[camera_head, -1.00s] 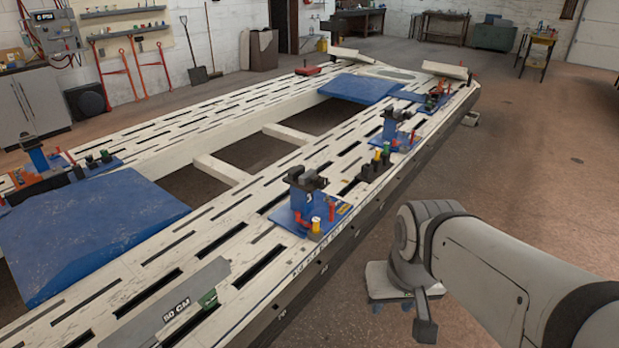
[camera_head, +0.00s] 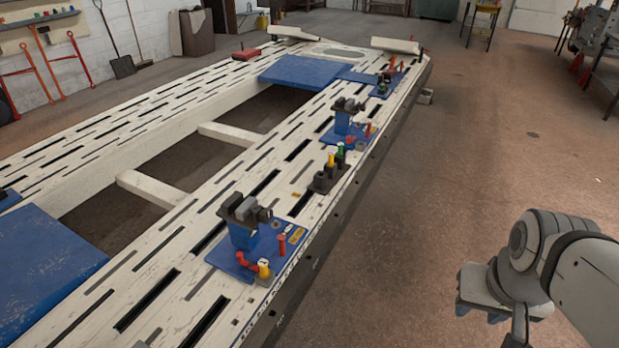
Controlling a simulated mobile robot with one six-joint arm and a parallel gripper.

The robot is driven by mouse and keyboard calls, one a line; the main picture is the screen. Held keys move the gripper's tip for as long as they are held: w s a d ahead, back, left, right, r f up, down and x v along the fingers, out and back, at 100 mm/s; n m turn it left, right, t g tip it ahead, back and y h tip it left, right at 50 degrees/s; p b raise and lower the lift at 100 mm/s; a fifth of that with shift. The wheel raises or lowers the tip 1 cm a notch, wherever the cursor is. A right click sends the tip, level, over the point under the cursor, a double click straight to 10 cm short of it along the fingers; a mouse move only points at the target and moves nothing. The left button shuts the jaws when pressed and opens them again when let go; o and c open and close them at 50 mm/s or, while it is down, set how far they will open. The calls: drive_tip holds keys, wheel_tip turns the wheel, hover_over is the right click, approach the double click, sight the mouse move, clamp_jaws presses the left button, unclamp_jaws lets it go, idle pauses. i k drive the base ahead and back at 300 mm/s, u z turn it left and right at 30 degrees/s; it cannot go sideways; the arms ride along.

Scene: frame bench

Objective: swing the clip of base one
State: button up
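Several blue clamp bases stand along the right rail of the white slotted frame bench (camera_head: 165,225). The nearest base (camera_head: 233,262) has a dark clamp head (camera_head: 243,211) on a blue column, with red pins and a yellow-topped piece at its front. A second base (camera_head: 345,125) stands farther along the rail, and a third (camera_head: 388,82) is near the far end. Number marks are too small to read, so I cannot tell which is base one. My gripper (camera_head: 518,328) is at the bottom right, off the bench, cut by the picture edge; its fingers cannot be made out.
A dark block with yellow and green pieces (camera_head: 328,175) sits on the rail between the nearer two bases. Blue plates (camera_head: 45,270) lie across the bench. The floor (camera_head: 420,200) right of the bench is clear. Stands (camera_head: 605,50) are at the far right.

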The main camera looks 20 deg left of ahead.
sight(251, 266)
drive_tip(key=u, duration=0.25)
drive_tip(key=i, duration=1.15)
drive_tip(key=u, duration=0.8)
